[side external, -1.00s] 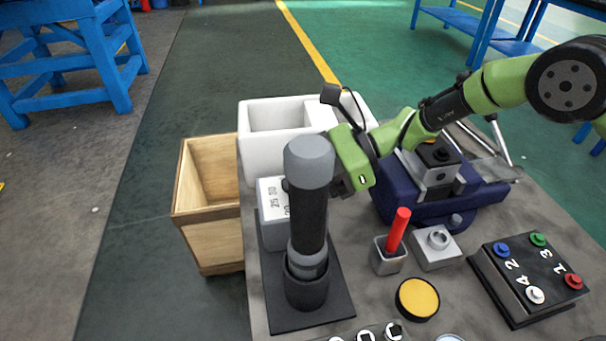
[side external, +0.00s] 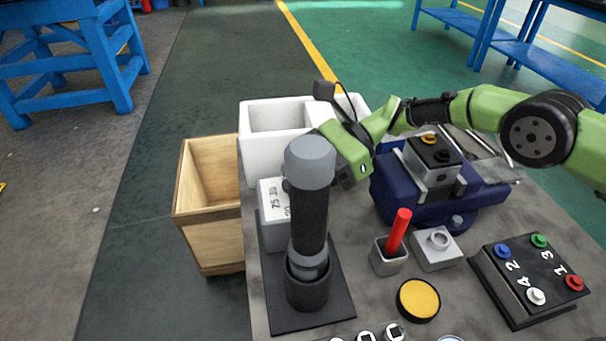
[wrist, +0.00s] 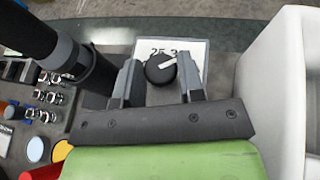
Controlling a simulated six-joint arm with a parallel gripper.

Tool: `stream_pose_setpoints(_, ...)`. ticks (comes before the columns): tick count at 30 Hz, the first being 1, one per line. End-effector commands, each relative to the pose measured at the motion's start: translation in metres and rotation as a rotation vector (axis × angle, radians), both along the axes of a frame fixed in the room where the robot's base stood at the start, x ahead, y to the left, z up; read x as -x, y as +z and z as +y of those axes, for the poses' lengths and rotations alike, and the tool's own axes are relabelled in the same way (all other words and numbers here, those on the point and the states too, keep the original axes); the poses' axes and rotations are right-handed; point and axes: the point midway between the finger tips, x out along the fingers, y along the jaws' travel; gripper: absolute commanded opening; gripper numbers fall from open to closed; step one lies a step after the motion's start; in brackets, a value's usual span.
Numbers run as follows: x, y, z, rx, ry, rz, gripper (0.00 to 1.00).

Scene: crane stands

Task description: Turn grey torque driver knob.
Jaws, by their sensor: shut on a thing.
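The dark round knob (wrist: 160,74) with a white pointer line sits on a grey box (side external: 274,234) with a white scale plate (wrist: 196,48) bearing numbers such as 25. In the wrist view my gripper (wrist: 158,64) has one finger on each side of the knob and is shut on it. The pointer slants toward the upper right. In the side external view, the knob and fingertips are mostly hidden behind the tall dark driver (side external: 308,220) with its grey cap, which stands upright in a holder on a black base plate.
White bins (side external: 262,152) and a wooden crate (side external: 208,248) stand behind and left. A blue vise (side external: 388,196) holds a block (side external: 433,151) at right. A red stick in a grey cup (side external: 388,262), a yellow button (side external: 418,300) and a numbered button box (side external: 527,281) are in front right.

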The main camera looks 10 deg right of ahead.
Motion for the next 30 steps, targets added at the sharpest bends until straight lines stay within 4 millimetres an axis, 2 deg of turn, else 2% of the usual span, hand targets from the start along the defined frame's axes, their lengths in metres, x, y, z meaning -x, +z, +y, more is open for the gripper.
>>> stream_pose_setpoints(13,-0.001,0.002,-0.002,0.003,0.018,-0.003,0.12)
stream_pose_setpoints(14,-0.001,0.002,-0.002,0.003,0.017,-0.004,0.41)
stream_pose_setpoints(16,-0.001,0.001,-0.002,0.003,0.017,-0.004,0.57)
stream_pose_setpoints(25,-0.001,0.001,-0.003,0.004,0.018,-0.003,0.57)
stream_pose_setpoints(30,-0.007,0.009,-0.021,0.005,0.015,-0.003,0.57)
